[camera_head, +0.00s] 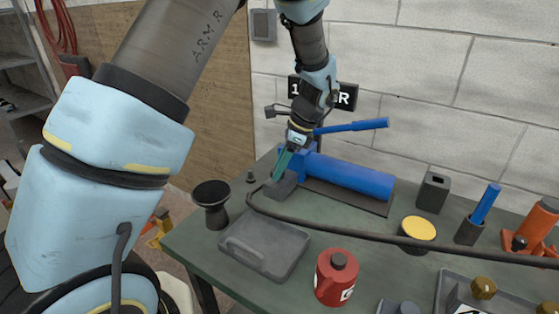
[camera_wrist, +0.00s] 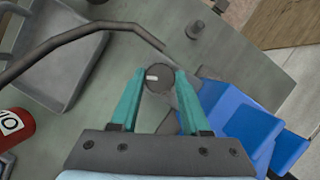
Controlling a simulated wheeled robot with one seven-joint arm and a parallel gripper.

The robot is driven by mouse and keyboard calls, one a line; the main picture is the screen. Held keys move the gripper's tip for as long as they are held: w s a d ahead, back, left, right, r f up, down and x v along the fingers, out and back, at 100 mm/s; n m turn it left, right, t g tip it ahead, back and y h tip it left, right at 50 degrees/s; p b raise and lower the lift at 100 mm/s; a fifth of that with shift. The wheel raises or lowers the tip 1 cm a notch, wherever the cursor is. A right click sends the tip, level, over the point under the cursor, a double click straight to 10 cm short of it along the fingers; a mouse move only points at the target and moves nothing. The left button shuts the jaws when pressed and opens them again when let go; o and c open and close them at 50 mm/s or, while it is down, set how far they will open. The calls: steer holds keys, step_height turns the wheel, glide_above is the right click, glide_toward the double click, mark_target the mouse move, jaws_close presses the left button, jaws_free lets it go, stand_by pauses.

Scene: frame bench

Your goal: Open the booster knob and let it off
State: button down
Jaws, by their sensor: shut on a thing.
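The blue booster (camera_head: 348,176), a long cylinder with a blue lever (camera_head: 352,127), lies at the back of the green bench. A dark grey block (camera_head: 281,187) sits at its left end. My gripper (camera_head: 280,172) points down at this block with its teal fingers. In the wrist view, my gripper (camera_wrist: 160,76) has its fingertips on either side of a round dark knob (camera_wrist: 159,78) with a short white mark, and is shut on it. The booster's blue body (camera_wrist: 236,115) shows to the right there. In the head view the knob is hidden by the fingers.
A black hose (camera_head: 330,228) runs across the bench from the block. A grey tray (camera_head: 265,246), black funnel-shaped cup (camera_head: 212,206), red canister (camera_head: 336,280) and yellow-topped tin (camera_head: 418,230) stand around. An orange jack (camera_head: 541,225) is at far right. The wall is close behind.

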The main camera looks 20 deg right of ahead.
steer(key=n+g+p, duration=0.1)
steer(key=n, duration=0.1)
steer(key=n+g+p, duration=0.1)
steer(key=n, duration=0.2)
steer(key=shift+w+r+n, duration=0.1)
steer(key=shift+w+n, duration=0.1)
steer(key=shift+n, duration=0.1)
steer(key=n+g+p, duration=0.1)
steer(key=n+g, duration=0.1)
steer(key=n, duration=0.2)
steer(key=shift+w+n, duration=0.1)
steer(key=shift+n, duration=0.6)
steer(key=shift+c, duration=1.9)
jaws_free()
steer(key=b+v, duration=0.2)
steer(key=v, duration=0.8)
steer(key=shift+r, duration=0.35)
steer(key=shift+w, duration=0.15)
